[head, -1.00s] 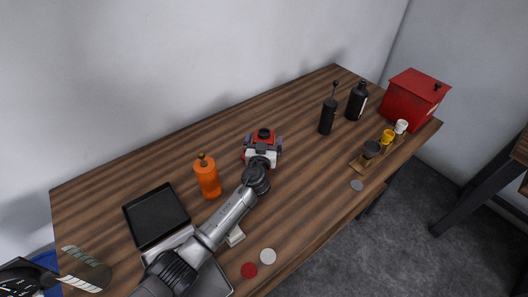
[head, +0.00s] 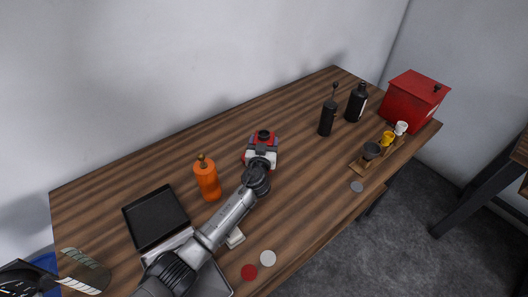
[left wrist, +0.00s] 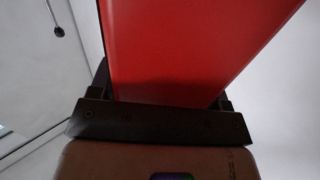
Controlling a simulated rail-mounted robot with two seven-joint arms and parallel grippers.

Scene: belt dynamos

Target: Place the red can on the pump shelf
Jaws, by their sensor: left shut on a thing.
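The red can (head: 265,135) is upright near the middle of the wooden table, and its dark top shows above my left gripper (head: 261,152). My left gripper is shut on the can, with its fingers on either side. In the left wrist view the red can (left wrist: 190,45) fills the space between the dark fingers (left wrist: 165,92). Whether its base touches the table is hidden. I cannot tell which thing is the pump shelf.
An orange pump bottle (head: 207,179) and a black tray (head: 156,218) stand to the left. Two dark bottles (head: 327,117) (head: 356,102), a red box (head: 413,99) and a wooden rack (head: 358,167) with small cups are to the right.

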